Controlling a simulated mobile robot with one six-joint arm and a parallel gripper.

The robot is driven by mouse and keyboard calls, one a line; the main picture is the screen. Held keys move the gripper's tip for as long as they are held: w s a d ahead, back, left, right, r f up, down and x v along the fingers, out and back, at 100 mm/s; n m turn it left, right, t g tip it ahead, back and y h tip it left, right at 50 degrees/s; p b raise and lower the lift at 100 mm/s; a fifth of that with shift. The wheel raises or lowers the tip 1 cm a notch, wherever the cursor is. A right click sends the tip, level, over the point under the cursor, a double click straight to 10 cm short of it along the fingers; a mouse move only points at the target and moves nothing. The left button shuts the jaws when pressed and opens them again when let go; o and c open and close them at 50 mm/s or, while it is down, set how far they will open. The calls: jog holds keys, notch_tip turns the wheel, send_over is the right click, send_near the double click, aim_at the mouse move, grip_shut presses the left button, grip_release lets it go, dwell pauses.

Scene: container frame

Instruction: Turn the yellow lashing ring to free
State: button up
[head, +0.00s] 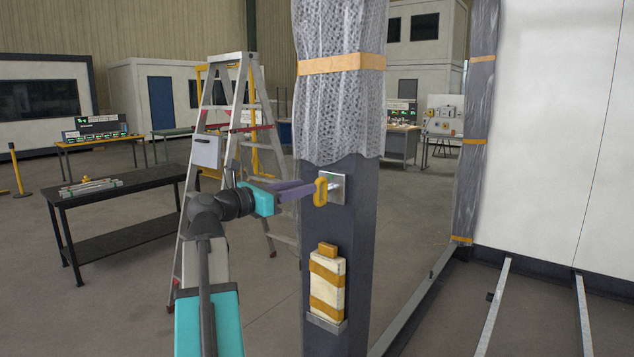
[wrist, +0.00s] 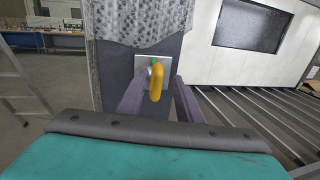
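The yellow lashing ring (head: 320,191) sits on a grey metal plate (head: 338,188) on the dark post (head: 362,230). In the wrist view the ring (wrist: 156,82) hangs in front of its plate, with a small green mark just above it. My gripper (head: 302,190) reaches the ring from the left in the head view. In the wrist view its two purple fingers (wrist: 156,92) stand apart, one on each side of the ring, with gaps between.
Bubble wrap (head: 339,95) with an orange strap covers the upper post. A strapped cream bundle (head: 327,287) sits on a bracket below the ring. A stepladder (head: 225,120) and a dark table (head: 120,205) stand to the left. Floor beams lie at the right.

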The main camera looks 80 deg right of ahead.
aim_at(324, 190)
jog(key=shift+p+x, duration=0.55)
jog(key=shift+x, duration=2.7)
